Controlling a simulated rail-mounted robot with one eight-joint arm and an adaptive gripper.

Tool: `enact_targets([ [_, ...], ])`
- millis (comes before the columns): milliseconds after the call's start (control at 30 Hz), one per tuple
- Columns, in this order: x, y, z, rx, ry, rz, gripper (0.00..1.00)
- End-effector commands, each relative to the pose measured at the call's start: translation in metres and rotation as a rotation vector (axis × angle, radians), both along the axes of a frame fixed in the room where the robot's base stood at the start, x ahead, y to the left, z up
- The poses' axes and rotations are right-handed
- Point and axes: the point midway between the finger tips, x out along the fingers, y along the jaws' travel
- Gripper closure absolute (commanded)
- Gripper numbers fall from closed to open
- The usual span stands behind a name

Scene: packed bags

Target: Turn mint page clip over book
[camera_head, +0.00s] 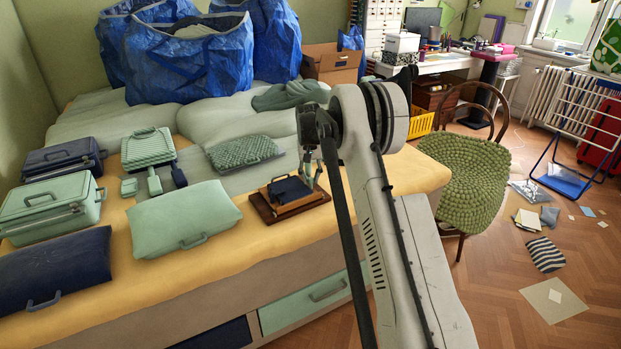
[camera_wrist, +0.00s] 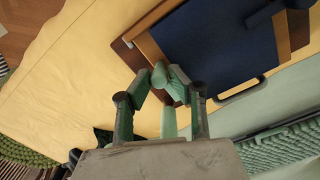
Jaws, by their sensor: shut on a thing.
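A navy book (camera_head: 288,188) lies on a brown wooden board (camera_head: 262,208) near the bed's front edge. In the wrist view the navy cover (camera_wrist: 225,45) fills the upper right, with a tan edge (camera_wrist: 160,45) along its left side. My gripper (camera_head: 309,178) is low at the right side of the book. In the wrist view my gripper (camera_wrist: 168,78) has its green fingertips close together at the book's near left corner. A pale mint piece, apparently the page clip (camera_wrist: 168,122), shows between the fingers. The fingers hide much of it, and its contact with the book is unclear.
A mint pouch (camera_head: 183,218), a green woven pouch (camera_head: 243,152) and a mint case (camera_head: 52,206) lie left on the bed. Blue bags (camera_head: 190,60) stand behind. A green chair (camera_head: 462,190) stands right of the bed. Yellow cloth left of the book is clear in the wrist view.

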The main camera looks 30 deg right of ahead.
Motion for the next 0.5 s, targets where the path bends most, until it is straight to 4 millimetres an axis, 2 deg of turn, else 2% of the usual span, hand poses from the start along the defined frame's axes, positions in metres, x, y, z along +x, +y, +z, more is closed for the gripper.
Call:
enact_targets([
  [500,0.0003,-0.0013,0.0006,-0.002,-0.002,0.052,1.00],
])
